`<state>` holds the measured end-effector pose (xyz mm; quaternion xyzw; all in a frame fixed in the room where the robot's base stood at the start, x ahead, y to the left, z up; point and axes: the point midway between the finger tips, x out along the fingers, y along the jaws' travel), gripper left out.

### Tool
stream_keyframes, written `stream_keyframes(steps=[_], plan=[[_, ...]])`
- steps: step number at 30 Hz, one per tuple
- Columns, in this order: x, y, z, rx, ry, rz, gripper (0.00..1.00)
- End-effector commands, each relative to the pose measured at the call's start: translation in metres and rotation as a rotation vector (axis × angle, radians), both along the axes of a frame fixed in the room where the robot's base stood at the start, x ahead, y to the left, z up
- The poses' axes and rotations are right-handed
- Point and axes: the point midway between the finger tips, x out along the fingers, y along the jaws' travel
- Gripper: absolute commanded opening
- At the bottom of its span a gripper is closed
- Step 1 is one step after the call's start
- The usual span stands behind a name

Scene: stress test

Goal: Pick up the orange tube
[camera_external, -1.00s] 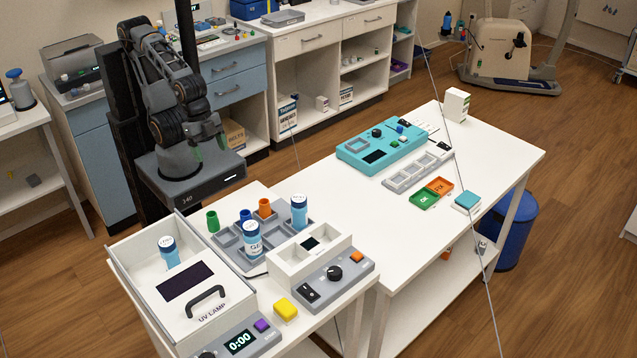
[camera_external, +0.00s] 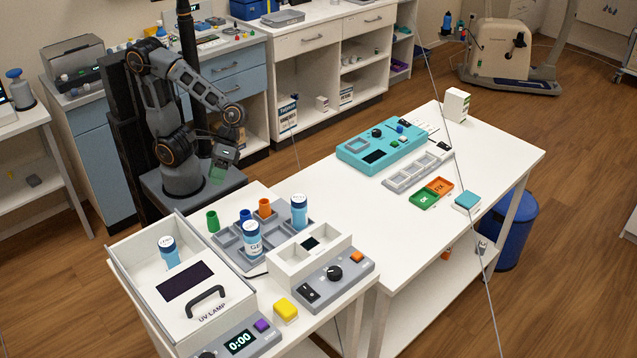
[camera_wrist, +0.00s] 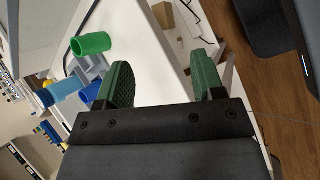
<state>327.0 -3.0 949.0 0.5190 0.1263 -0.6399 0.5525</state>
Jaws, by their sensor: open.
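The orange tube (camera_external: 264,207) stands upright at the back of the grey tray (camera_external: 228,238) on the near table, between a small blue tube (camera_external: 245,217) and a white-capped blue bottle (camera_external: 299,211). My gripper (camera_external: 217,176) is above and behind the table's back edge, left of the orange tube and apart from it. In the wrist view its green fingers (camera_wrist: 160,85) are spread with nothing between them. I cannot make out the orange tube in the wrist view. The green tube (camera_wrist: 91,44) and a blue tube (camera_wrist: 92,91) show there to the left of the fingers.
The green tube (camera_external: 212,221) stands left of the tray. Another blue bottle (camera_external: 252,240) stands in the tray. An open white UV box (camera_external: 135,262) is at left and a white-and-grey device (camera_external: 333,280) at right. The far table's (camera_external: 320,184) near end is clear.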

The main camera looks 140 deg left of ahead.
Motion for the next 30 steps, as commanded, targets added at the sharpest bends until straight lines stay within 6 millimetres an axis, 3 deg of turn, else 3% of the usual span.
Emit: stream_keyframes(steps=[1, 6, 12, 15, 19, 30], plan=[[0.013, 0.009, -0.023, -0.149, 0.059, 0.151, 0.62], [0.054, 0.05, -0.027, -0.629, 0.172, 0.538, 0.62], [0.077, 0.109, -0.021, -1.01, 0.191, 0.763, 0.62], [0.082, 0.125, -0.018, -1.106, 0.187, 0.806, 0.62], [0.094, 0.122, -0.016, -1.151, 0.184, 0.821, 0.62], [0.135, 0.08, -0.014, -1.152, 0.183, 0.822, 0.62]])
